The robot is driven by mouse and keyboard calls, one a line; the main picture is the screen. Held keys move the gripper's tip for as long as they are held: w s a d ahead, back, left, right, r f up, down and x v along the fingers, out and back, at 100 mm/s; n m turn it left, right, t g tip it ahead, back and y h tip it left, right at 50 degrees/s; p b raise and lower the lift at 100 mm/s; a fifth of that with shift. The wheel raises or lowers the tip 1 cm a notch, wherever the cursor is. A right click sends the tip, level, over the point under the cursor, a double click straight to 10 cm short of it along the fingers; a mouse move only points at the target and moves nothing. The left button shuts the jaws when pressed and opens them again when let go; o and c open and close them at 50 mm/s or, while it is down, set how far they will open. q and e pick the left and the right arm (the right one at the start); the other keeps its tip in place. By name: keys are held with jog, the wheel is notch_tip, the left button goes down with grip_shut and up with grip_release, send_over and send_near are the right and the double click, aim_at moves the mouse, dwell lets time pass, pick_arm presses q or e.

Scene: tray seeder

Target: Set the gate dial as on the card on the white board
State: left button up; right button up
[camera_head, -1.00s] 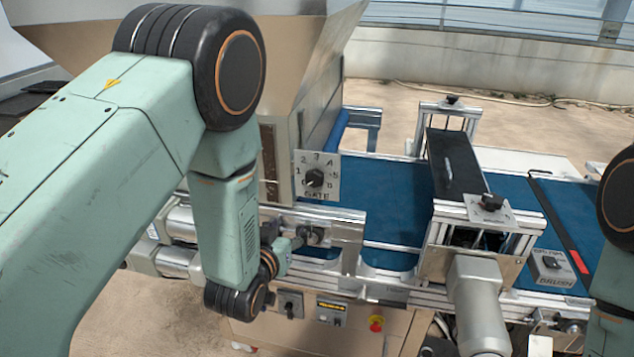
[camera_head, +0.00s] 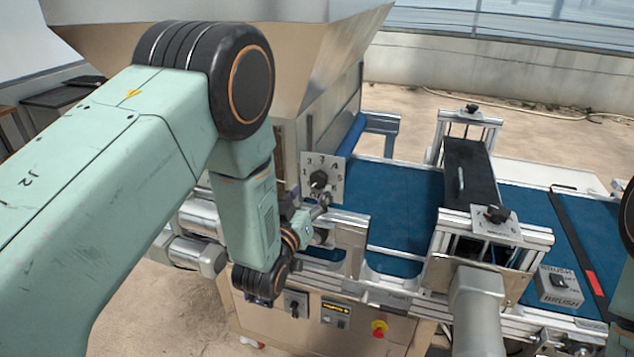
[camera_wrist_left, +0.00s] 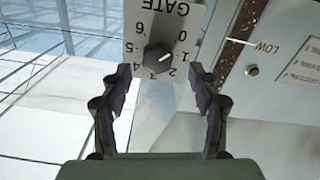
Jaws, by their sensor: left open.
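The gate dial (camera_head: 319,179) is a dark round knob on a pale numbered plate (camera_head: 337,166) on the hopper's side. In the left wrist view the knob (camera_wrist_left: 157,58) shows upside down under the word GATE. Its white pointer line points right, toward about 1; the exact mark is hard to tell. My left gripper (camera_wrist_left: 162,74) is open and empty, its fingers facing the dial from either side, apart from the knob as far as I can see. In the head view the left gripper (camera_head: 320,203) is just below the dial. The card and white board are not recognisable in either view.
The hopper (camera_head: 330,75) rises behind the dial. A metal rail (camera_head: 345,225) and the blue belt (camera_head: 398,195) lie below and right of it. A brush switch box (camera_head: 560,286) and a red button (camera_head: 379,327) are farther off. A LOW-marked panel (camera_wrist_left: 290,65) is beside the dial plate.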

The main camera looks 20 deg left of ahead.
aim_at(318, 182)
pick_arm(q)
jog(key=w, duration=0.3)
jog(key=shift+w+d+r+p, duration=0.2)
jog(key=shift+w+d+p, duration=0.1)
jog(key=shift+w+p, duration=0.05)
jog(key=shift+w+a+f, duration=0.15)
jog(key=shift+w+f, duration=0.05)
jog(key=shift+w, duration=0.3)
jog(key=shift+s+d+r, duration=0.15)
jog(key=shift+d, duration=0.05)
jog(key=c, duration=0.5)
jog(key=shift+a, duration=0.15)
jog(key=c, duration=0.4)
jog(key=shift+c, duration=1.4)
